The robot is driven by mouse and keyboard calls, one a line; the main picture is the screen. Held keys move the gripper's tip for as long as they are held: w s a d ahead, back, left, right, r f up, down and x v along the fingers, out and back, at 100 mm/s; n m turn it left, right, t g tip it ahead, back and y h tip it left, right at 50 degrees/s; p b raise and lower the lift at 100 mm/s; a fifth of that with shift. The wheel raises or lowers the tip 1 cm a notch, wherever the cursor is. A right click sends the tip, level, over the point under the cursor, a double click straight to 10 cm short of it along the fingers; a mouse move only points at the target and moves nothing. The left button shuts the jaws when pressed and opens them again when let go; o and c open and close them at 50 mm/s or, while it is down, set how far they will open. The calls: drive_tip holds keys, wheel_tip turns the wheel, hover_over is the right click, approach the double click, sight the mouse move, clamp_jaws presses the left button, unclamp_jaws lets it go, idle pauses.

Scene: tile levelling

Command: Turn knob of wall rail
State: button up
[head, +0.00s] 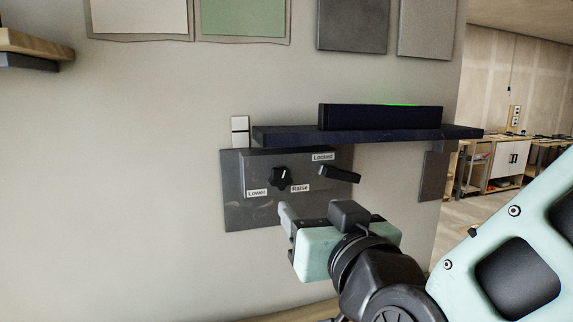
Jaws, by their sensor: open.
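The black knob (281,179) sits on a grey control panel (237,212) on the wall, between labels reading "Lower" (257,193) and "Raise" (300,188). Its white pointer mark is near the top. A black lever (340,174) is to its right, below the "Locked" label (323,157). The dark wall rail (375,135) runs above the panel with a dark bar (380,117) showing a green light on it. My gripper (288,222) is open and empty, below and slightly right of the knob in the picture, apart from it. My gripper hides part of the panel's lower right.
A white switch plate (240,130) is on the wall above the panel. Tile samples, including a green one (243,17), hang higher up. A wooden shelf (33,43) juts in at upper left. The wall left of the panel is clear.

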sight(282, 178)
drive_tip(key=p+x, duration=0.3)
drive_tip(key=x, duration=1.1)
drive_tip(key=shift+w+a+f, duration=0.1)
drive_tip(key=shift+w, duration=0.2)
drive_tip(key=c, duration=1)
